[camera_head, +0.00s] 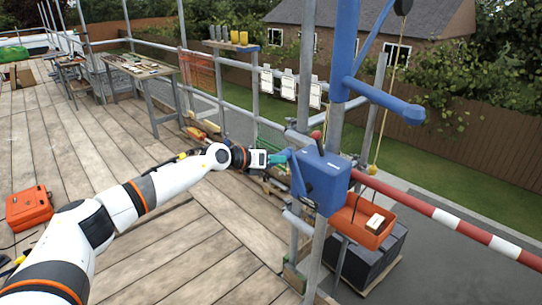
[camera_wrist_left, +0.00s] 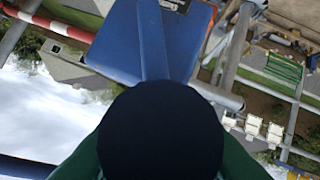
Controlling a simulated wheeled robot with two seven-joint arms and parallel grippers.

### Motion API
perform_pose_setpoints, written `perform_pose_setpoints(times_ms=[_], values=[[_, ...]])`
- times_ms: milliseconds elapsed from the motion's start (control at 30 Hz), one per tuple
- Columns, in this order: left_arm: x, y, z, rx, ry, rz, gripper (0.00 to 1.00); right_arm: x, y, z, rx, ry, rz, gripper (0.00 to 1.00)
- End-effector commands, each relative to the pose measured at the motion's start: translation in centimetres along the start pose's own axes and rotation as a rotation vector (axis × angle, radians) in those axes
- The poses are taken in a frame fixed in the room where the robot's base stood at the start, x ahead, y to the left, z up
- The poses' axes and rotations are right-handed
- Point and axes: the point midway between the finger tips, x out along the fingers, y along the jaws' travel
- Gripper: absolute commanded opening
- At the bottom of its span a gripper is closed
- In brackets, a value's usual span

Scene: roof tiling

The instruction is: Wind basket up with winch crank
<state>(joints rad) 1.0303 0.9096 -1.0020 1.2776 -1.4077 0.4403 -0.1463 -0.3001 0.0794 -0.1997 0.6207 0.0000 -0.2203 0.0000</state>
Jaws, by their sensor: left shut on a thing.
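The blue winch box (camera_head: 322,180) is fixed to a scaffold post right of centre in the head view. My left gripper (camera_head: 279,158) is at its left side, its teal fingers shut on the crank handle. In the left wrist view the crank handle (camera_wrist_left: 160,130) is a dark round grip between the green fingers, with a blue crank arm (camera_wrist_left: 153,40) running to the winch box (camera_wrist_left: 110,45). My right gripper is out of view.
A red-and-white barrier pole (camera_head: 450,220) runs to the right past the basket. A dark stack (camera_head: 370,262) stands on a pallet below. A blue hoist post (camera_head: 345,50) rises above the winch. An orange case (camera_head: 29,208) lies on the left planks; the middle deck is clear.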

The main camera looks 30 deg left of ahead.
Motion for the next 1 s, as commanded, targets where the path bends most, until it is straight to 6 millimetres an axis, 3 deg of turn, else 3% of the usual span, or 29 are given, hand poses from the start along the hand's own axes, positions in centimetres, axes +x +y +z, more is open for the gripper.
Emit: perform_pose_setpoints(times_ms=[367, 400, 500, 1000], values=[[0.38, 0.64, 0.66, -0.007, -0.014, 0.014, 0.00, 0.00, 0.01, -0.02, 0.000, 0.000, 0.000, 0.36], [0.39, 0.65, 0.69, -0.007, -0.014, 0.014, 0.34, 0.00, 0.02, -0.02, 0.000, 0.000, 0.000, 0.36], [0.37, 0.60, 0.65, -0.006, -0.014, 0.013, 0.49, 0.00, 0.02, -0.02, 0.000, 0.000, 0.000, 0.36], [0.02, 0.26, 0.29, -0.002, -0.006, 0.006, 0.49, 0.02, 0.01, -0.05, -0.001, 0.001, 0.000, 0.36]])
